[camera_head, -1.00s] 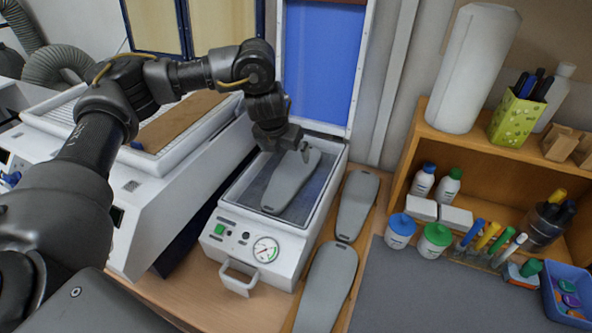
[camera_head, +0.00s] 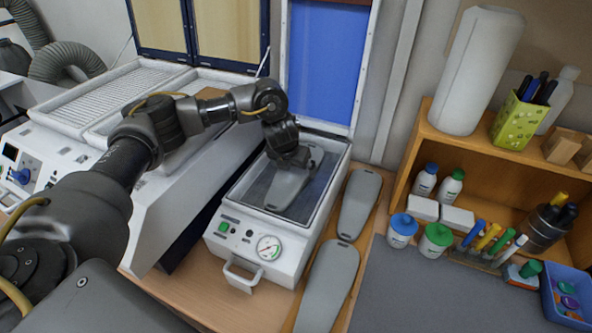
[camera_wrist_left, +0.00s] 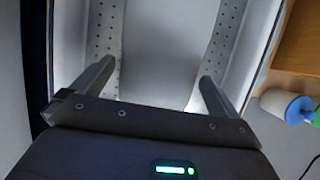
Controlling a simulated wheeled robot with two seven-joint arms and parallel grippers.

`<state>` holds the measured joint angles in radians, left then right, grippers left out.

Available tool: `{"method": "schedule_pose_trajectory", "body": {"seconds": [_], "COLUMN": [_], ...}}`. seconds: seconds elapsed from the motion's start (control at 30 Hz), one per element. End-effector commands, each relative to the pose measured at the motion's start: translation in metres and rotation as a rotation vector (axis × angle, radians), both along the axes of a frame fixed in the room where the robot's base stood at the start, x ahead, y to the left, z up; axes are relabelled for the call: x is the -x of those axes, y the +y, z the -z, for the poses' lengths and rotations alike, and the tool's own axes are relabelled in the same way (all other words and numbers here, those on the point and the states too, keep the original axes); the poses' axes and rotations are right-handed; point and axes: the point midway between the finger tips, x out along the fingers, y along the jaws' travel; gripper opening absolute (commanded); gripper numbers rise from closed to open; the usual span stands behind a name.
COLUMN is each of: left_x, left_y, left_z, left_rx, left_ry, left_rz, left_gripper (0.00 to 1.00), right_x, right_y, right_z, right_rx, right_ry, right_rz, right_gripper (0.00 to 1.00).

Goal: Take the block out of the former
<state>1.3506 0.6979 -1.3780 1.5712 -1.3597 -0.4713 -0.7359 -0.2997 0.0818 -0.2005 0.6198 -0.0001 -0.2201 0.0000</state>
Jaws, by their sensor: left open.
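The block (camera_head: 288,190) is a grey, sole-shaped piece lying in the open former (camera_head: 230,243), a white box with a gauge and front handle. Its upper part is partly hidden by my left gripper (camera_head: 294,163) in the head view. In the left wrist view, the pale block (camera_wrist_left: 165,45) runs between the two fingers of my open left gripper (camera_wrist_left: 157,80). A finger stands on each side of it, with gaps showing. The perforated bed of the former shows beside the block. My right gripper is not in view.
The former's blue-lined lid (camera_head: 325,60) stands open behind it. Two more grey sole shapes (camera_head: 359,205) lie to its right. A white machine (camera_head: 165,215) stands close on the left. A wooden shelf (camera_head: 405,165) with bottles and pens is at the right, beside a grey mat (camera_head: 430,295).

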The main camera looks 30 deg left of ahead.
Motion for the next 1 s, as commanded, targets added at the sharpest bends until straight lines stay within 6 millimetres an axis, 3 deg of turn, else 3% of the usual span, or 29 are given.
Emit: {"method": "schedule_pose_trajectory", "body": {"seconds": [0.2,0.4,0.73,1.0], "left_x": [-0.008,-0.008,-0.008,-0.009], "left_y": [0.000,0.000,0.000,0.000], "left_z": [0.016,0.017,0.017,0.015], "left_rx": [0.001,0.001,0.001,0.002], "left_ry": [0.000,-0.001,-0.002,-0.004], "left_rz": [0.000,0.000,-0.001,0.000], "left_gripper": [1.00,1.00,0.58,0.56], "right_x": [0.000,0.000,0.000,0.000], "right_y": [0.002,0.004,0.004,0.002], "right_z": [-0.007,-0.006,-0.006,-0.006], "right_rx": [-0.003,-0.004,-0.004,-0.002], "right_ry": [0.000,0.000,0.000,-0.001], "right_rz": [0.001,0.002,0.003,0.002], "right_gripper": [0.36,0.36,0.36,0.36]}}
